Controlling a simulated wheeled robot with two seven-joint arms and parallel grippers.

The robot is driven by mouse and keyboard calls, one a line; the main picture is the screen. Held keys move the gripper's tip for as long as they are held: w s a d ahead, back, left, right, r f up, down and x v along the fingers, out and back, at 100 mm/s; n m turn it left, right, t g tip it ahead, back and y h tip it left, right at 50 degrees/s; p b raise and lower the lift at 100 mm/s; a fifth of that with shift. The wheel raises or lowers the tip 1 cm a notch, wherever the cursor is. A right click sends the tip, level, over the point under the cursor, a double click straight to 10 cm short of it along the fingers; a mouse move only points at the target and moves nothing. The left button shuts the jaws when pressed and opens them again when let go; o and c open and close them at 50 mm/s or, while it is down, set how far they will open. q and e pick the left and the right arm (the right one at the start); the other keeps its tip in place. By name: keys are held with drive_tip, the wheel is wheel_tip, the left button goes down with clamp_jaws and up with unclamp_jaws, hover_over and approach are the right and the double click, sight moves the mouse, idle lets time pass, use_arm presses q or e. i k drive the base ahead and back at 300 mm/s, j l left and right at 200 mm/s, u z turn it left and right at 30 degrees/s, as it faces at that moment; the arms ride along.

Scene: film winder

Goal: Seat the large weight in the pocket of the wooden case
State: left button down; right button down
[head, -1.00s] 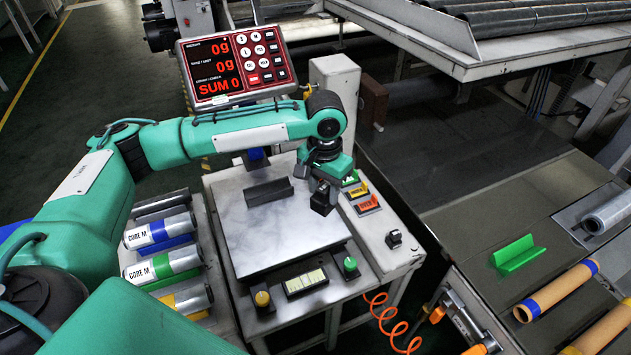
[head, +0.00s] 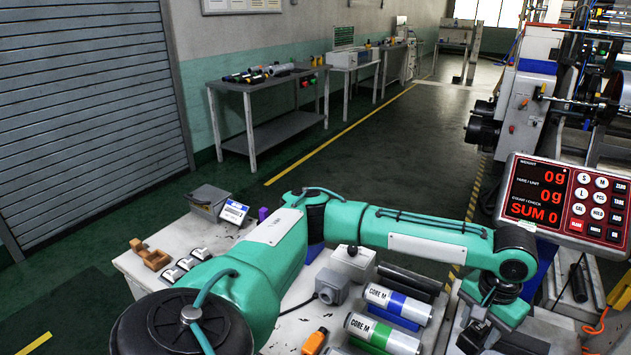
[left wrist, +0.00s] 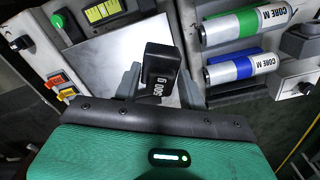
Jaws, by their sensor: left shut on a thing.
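My left gripper (left wrist: 160,82) is shut on a black weight (left wrist: 162,62) marked 500 g, which sits between its two fingers in the left wrist view. In the head view the left gripper (head: 476,328) hangs low at the right, and the weight is hard to make out against the dark fingers. A small brown wooden case (head: 150,255) stands on the left part of the white table (head: 135,272). It is far to the left of the gripper, and its pocket is too small to make out. My right gripper is not in view.
Silver cores marked CORE M (head: 398,303) lie between the case and the gripper. A grey box with a knob (head: 352,262) and a grey socket-like box (head: 332,287) stand nearby. The red scale display (head: 567,202) rises at the right. My left arm crosses above the table.

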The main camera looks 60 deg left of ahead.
sight(156, 263)
drive_tip(key=u, duration=2.95)
